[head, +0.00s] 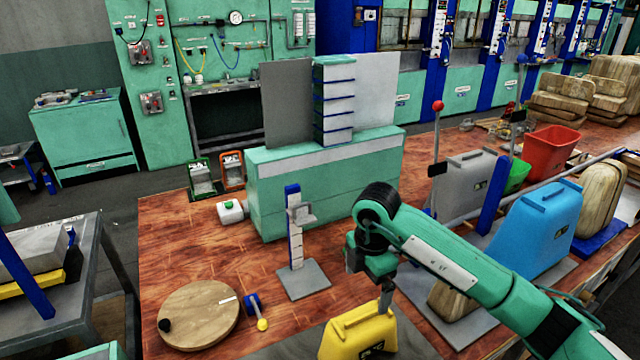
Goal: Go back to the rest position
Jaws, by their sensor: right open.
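My right arm reaches in from the lower right. Its gripper (386,302) points down at the top of a yellow container (352,335) near the bottom edge of the head view. The jaws are open, seen nearly edge-on, and I cannot tell whether they touch the container. The container stands on a grey plate and its lower part is cut off by the frame. My left gripper is not in view.
A slotted upright stand (296,240), a round wooden disc (198,314) and a green box (330,180) are left of my arm. A blue container (535,235), a grey container (465,180) and a red bin (548,150) stand to the right. Bare wood shows at left.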

